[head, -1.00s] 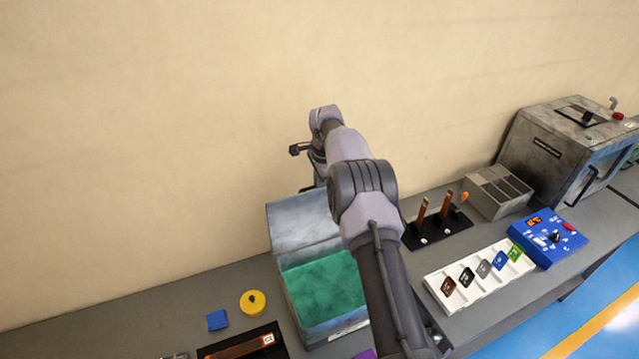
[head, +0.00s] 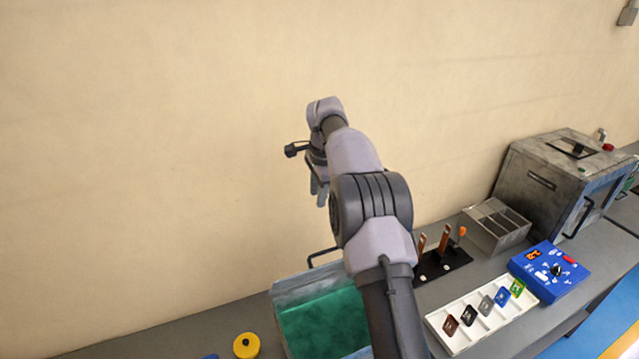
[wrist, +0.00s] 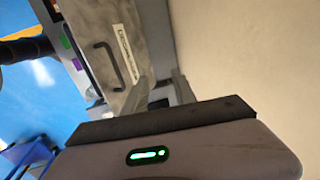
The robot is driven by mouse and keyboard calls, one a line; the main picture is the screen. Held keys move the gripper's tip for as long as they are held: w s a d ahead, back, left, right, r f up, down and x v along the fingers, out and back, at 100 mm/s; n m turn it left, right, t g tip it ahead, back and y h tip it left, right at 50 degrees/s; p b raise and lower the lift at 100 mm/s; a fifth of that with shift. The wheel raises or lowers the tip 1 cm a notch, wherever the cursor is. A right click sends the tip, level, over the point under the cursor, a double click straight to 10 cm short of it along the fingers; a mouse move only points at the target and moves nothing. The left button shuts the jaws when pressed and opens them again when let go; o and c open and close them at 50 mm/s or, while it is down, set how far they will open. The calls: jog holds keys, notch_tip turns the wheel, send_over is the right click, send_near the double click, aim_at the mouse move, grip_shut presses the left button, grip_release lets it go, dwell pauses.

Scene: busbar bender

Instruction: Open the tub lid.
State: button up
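The tub (head: 278,328) stands on the bench with its green inside showing, partly hidden by my arm. Its grey lid (head: 300,284) is raised at the back edge and looks like a short strip. A dark bar handle (head: 320,254) sticks up behind the lid. In the wrist view, a grey panel (wrist: 100,28) with a dark handle (wrist: 112,66) and a white label looks like the lid's outer face. My gripper (head: 318,190) hangs above and behind the lid, apart from it. Its fingers (wrist: 160,90) are spread with nothing between them.
A yellow round piece (head: 246,345) lies left of the tub. To the right are a black stand with copper bars (head: 440,264), a white tray of tiles (head: 480,318), a blue control box (head: 548,270), a metal bin (head: 495,228) and a grey machine (head: 545,180). The wall is close behind.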

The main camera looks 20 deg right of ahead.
jog(key=r, duration=0.3)
jog(key=s+r, duration=0.1)
jog(key=r, duration=0.1)
